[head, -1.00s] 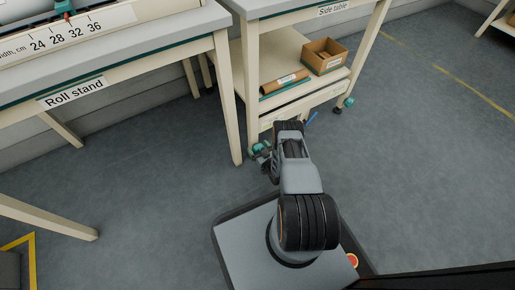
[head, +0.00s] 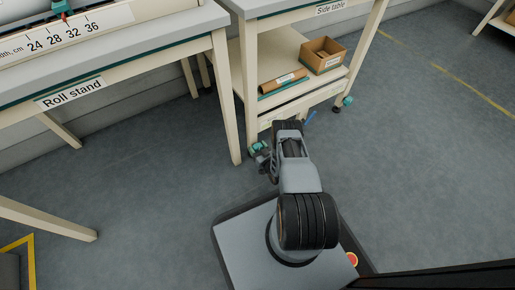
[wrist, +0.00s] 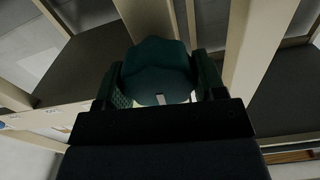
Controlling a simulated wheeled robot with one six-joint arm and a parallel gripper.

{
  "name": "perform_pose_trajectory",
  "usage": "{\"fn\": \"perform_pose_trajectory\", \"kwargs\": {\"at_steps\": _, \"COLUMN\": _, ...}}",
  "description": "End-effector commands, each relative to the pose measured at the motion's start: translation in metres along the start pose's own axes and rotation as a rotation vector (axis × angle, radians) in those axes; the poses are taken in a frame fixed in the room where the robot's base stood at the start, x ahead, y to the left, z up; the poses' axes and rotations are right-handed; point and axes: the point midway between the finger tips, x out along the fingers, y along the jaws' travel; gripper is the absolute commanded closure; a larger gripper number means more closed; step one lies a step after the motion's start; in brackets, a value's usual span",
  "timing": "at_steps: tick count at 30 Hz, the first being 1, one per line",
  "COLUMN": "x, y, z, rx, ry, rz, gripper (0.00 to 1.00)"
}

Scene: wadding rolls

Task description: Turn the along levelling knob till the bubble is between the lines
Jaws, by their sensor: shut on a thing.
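A dark teal levelling knob (wrist: 157,70) with a scalloped edge fills the middle of the wrist view. It also shows small in the head view (head: 258,149), low by the near leg of the side table. My gripper (wrist: 158,88) is shut on the knob, with one finger on each side of it. A pale mark shows on the knob's near face. In the head view my arm reaches down to the knob and hides part of that corner. The bubble and its lines cannot be made out in either view.
The side table (head: 280,22) has a lower shelf holding a cardboard box (head: 322,58) and a brown roll (head: 283,81). Another teal foot (head: 347,101) is at its right leg. The roll stand (head: 150,60) is on the left. The floor to the right is clear.

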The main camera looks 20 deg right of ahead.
Motion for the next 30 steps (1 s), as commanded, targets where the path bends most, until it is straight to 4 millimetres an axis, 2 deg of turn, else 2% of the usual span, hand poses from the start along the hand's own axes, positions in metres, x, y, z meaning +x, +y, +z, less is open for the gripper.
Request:
{"fn": "perform_pose_trajectory", "kwargs": {"at_steps": 18, "x": -0.0005, "y": 0.0031, "z": 0.0013, "rx": 0.544, "ry": -0.001, "rz": 0.001, "gripper": 0.6}}
{"fn": "perform_pose_trajectory", "kwargs": {"at_steps": 30, "x": -0.0007, "y": 0.0041, "z": 0.0025, "rx": 0.802, "ry": -0.001, "rz": 0.001, "gripper": 0.6}}
